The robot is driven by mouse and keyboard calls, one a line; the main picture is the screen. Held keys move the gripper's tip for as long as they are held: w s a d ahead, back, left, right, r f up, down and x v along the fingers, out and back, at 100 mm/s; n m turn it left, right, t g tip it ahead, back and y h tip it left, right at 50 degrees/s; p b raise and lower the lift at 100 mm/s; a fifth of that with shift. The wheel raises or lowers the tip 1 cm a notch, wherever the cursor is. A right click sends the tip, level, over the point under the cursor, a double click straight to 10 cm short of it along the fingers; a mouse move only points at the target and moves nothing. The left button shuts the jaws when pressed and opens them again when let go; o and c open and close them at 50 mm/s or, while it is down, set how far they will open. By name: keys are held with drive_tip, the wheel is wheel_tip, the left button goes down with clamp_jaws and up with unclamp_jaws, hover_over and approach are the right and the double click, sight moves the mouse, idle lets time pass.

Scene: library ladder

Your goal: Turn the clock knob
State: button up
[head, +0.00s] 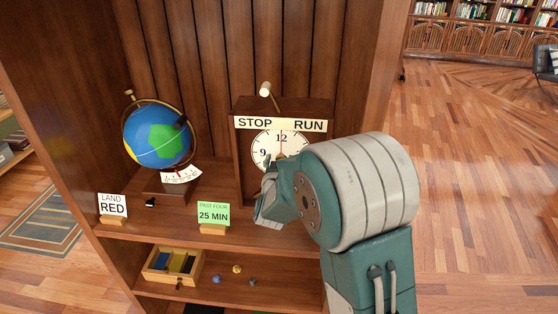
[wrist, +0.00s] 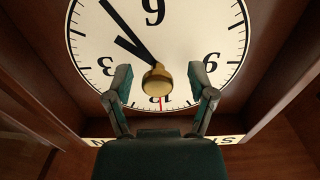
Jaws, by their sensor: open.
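The clock (head: 241,158) is a wooden case on the shelf with a white round dial (head: 262,143). My wrist hides its lower right part in the head view. In the wrist view the dial (wrist: 205,40) is upside down, with two black hands running to the upper left and a thin red hand (wrist: 161,103) pointing at 12. A brass knob (wrist: 157,79) stands out near the dial centre. My gripper (wrist: 164,80) is open, one finger on each side of the knob in the picture, with gaps on both sides. I cannot tell its depth relative to the knob.
A STOP/RUN sign (head: 280,124) and a pale-ended lever (head: 265,89) are at the clock's top. A globe (head: 157,135), a LAND RED card (head: 113,205) and a green 25 MIN card (head: 213,213) stand left. A wooden box (head: 160,276) lies on the lower shelf.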

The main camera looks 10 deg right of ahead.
drive_tip(key=v, duration=1.2)
drive_tip(key=shift+w, duration=0.1)
